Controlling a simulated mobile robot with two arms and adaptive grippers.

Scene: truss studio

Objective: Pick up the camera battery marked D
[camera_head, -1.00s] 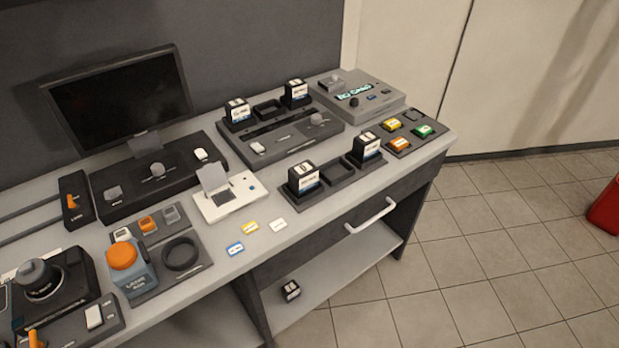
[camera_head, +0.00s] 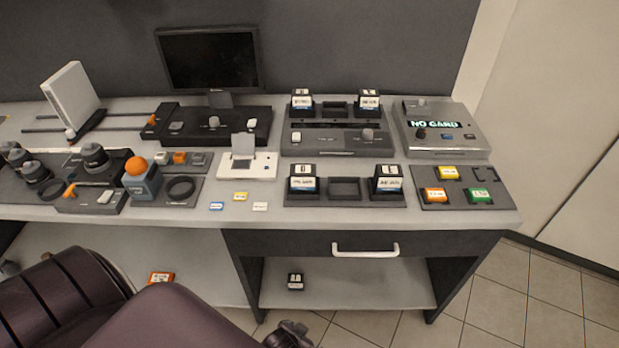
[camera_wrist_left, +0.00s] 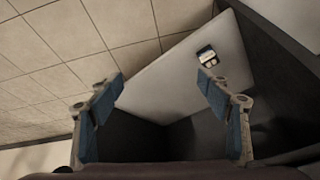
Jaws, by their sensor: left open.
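Several dark camera batteries with white labels are in the head view. Two stand in the front dock, one at its left (camera_head: 303,180) and one at its right (camera_head: 387,182). Two more stand in the rear dock, left (camera_head: 302,103) and right (camera_head: 368,103). Another small battery (camera_head: 295,282) lies on the lower shelf; it also shows in the left wrist view (camera_wrist_left: 207,57). The label letters are too small to read surely. My left gripper (camera_wrist_left: 158,83) is open and empty, with the shelf battery beyond its right finger; part of it shows at the head view's bottom edge.
The lower shelf (camera_head: 370,285) is bare around the battery, with the desk drawer and its handle (camera_head: 365,250) above. Dark side panels bound the shelf. An orange item (camera_head: 160,278) lies low at left. Memory cards and a monitor are on the desk.

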